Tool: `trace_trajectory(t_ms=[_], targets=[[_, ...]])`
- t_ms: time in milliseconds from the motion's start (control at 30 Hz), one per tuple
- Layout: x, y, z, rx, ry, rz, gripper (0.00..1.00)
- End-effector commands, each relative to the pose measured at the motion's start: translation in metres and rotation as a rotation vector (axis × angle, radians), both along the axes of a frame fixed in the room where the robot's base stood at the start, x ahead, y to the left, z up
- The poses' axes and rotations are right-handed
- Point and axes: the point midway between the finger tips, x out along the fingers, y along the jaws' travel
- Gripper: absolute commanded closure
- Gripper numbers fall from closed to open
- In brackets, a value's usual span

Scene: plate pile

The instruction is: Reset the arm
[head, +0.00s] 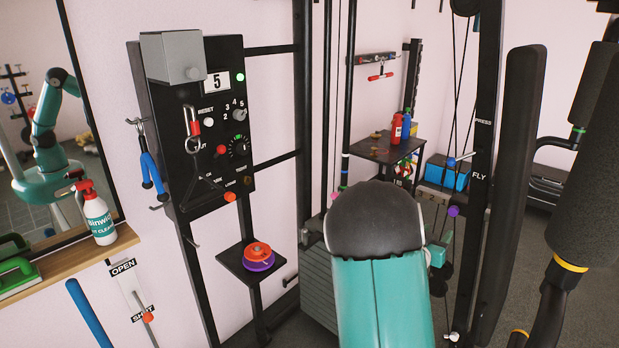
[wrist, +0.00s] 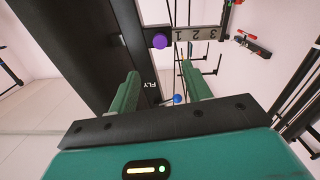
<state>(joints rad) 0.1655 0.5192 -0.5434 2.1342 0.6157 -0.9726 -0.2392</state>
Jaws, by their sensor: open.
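My gripper (wrist: 160,72) shows in the wrist view with its two green fingers apart, and I see nothing held between them. Beyond the fingers are a purple knob (wrist: 160,41), a blue knob (wrist: 178,98) and a black upright marked FLY (wrist: 130,60). In the head view my teal arm link with its dark grey cap stands at the lower middle, and my gripper is hidden there. The black upright marked PRESS and FLY (head: 482,150) stands to its right, with a blue-ended lever (head: 451,162) and a purple knob (head: 453,211).
A black control panel (head: 215,125) with a grey box hangs at left. A small shelf (head: 240,268) holds stacked orange and purple discs (head: 258,256). A spray bottle (head: 98,215) stands on a wooden ledge (head: 80,258). Padded machine arms (head: 595,170) crowd the right.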

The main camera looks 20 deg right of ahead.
Motion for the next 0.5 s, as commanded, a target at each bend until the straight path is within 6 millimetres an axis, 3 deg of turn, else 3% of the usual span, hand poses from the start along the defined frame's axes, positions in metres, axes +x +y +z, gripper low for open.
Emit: trace_trajectory(t_ms=[167, 267, 367, 500], targets=[[0.003, 0.003, 0.001, 0.016, -0.003, 0.011, 0.51], [0.013, 0.018, 0.004, 0.079, -0.011, 0.055, 0.51], [0.030, 0.049, 0.009, 0.194, -0.019, 0.142, 0.51], [0.051, 0.113, 0.022, 0.379, 0.000, 0.306, 0.51]])
